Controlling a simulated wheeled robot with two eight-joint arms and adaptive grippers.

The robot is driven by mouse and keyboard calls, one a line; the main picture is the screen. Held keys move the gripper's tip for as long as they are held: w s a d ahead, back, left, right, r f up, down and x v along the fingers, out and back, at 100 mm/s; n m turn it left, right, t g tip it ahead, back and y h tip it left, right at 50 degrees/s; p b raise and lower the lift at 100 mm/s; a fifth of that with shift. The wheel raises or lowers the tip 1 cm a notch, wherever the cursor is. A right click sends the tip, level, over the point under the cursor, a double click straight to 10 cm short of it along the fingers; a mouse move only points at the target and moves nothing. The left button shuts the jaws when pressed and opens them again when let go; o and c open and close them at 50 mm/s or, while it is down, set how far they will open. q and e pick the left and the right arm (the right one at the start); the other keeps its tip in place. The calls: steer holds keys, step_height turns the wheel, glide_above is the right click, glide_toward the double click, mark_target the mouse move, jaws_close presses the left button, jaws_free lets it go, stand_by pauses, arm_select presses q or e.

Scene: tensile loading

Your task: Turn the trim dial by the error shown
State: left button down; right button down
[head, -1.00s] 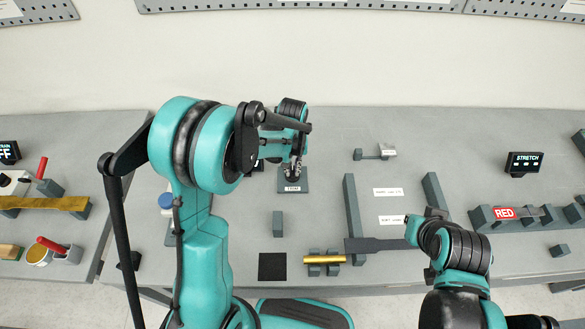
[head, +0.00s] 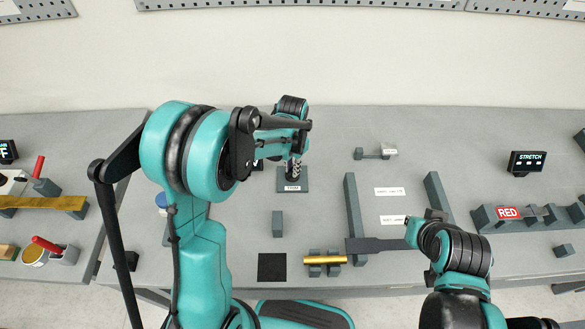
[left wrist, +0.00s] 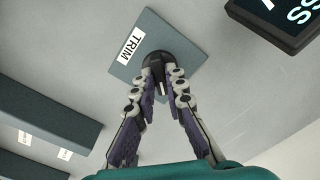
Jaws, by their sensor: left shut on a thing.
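The trim dial (left wrist: 157,66) is a dark round knob on a grey square base (left wrist: 182,37) with a white TRIM label (left wrist: 132,47). My left gripper (left wrist: 158,80) is shut on the dial, with one finger on each side of it in the left wrist view. In the head view my left gripper (head: 293,168) is over the TRIM base (head: 293,187), and the arm partly hides the dial. A dark display (left wrist: 283,15) is cut off at the top right of the left wrist view, so its reading cannot be told. My right gripper (head: 428,217) is near the flat dark bar; its fingers are unclear.
A flat dark bar (head: 375,245) lies across the front of the bench. A brass rod (head: 323,260) rests on small blocks beside a black square (head: 272,267). A STRETCH display (head: 527,163) and a RED label (head: 508,212) are at the right. The bench behind is mostly clear.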

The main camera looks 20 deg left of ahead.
arm_select(q)
steer(key=shift+m, duration=1.5)
steer(key=c, duration=1.6)
jaws_free()
steer(key=shift+o, duration=0.2)
steer(key=shift+r, duration=0.1)
step_height(320, 180, up, 12)
steer(key=shift+s, duration=0.1)
